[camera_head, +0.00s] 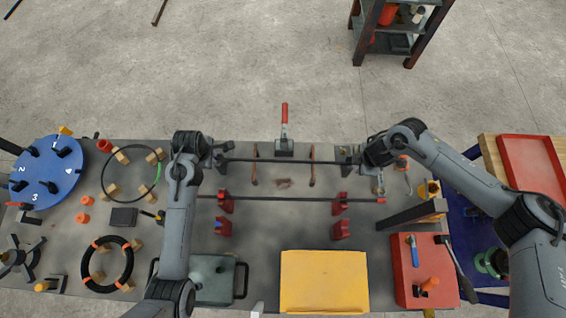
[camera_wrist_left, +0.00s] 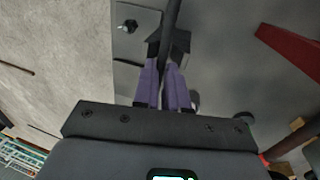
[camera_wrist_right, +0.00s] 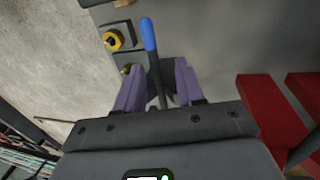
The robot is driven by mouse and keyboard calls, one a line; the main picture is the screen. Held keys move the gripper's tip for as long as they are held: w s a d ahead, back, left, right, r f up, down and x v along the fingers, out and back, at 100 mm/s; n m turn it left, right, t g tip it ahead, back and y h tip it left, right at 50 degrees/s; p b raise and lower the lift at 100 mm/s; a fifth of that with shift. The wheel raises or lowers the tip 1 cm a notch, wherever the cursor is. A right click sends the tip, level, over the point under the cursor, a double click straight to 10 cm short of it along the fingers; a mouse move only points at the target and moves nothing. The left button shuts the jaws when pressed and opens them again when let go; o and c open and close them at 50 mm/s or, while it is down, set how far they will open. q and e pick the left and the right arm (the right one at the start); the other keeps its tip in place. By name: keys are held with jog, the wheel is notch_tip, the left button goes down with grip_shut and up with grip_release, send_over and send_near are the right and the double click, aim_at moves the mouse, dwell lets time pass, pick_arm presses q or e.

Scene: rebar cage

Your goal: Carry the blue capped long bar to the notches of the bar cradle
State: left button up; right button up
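The blue capped long bar (camera_head: 270,160) is a thin dark rod lying left to right behind the red-capped bar. Its blue cap (camera_wrist_right: 149,35) shows in the right wrist view. My left gripper (camera_head: 221,160) is at its left end; in the left wrist view its purple fingers (camera_wrist_left: 164,80) are close together on the rod, over a dark block. My right gripper (camera_head: 354,161) is at its right end; its fingers (camera_wrist_right: 157,82) stand apart with the rod between them. Red notched blocks, seemingly the bar cradle, stand in front, left (camera_head: 226,204) and right (camera_head: 340,204).
A red-capped bar (camera_head: 280,199) lies across the rear red blocks. More red blocks (camera_head: 341,230) stand nearer. A red-handled clamp (camera_head: 284,130) is behind the long bar. A yellow box (camera_head: 324,282) is at the front; a blue disc (camera_head: 47,173) is far left.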

pick_arm(q)
jog(key=shift+s+a+f, duration=0.15)
jog(key=shift+s+f, duration=0.1)
jog(key=shift+f, duration=0.3)
jog(key=shift+s+a+f, duration=0.1)
jog(key=shift+s+f, duration=0.1)
jog(key=shift+f, duration=0.3)
pick_arm(e)
jog(key=shift+f, duration=0.25)
pick_arm(q)
jog(key=shift+w+r, duration=0.1)
jog(key=shift+r, duration=0.2)
pick_arm(e)
jog(key=shift+w+d, duration=0.1)
pick_arm(q)
jog(key=shift+o, duration=0.2)
jog(key=shift+w+d+r, duration=0.15)
jog(key=shift+r, duration=0.45)
jog(key=shift+w+d+r, duration=0.1)
jog(key=shift+r, duration=0.45)
pick_arm(e)
jog(key=shift+w+d+r, duration=0.2)
jog(key=shift+w+r, duration=0.05)
jog(key=shift+w, duration=0.2)
pick_arm(q)
jog(key=v, duration=0.7)
pick_arm(e)
jog(key=shift+s+a, duration=0.15)
jog(key=shift+s, duration=0.2)
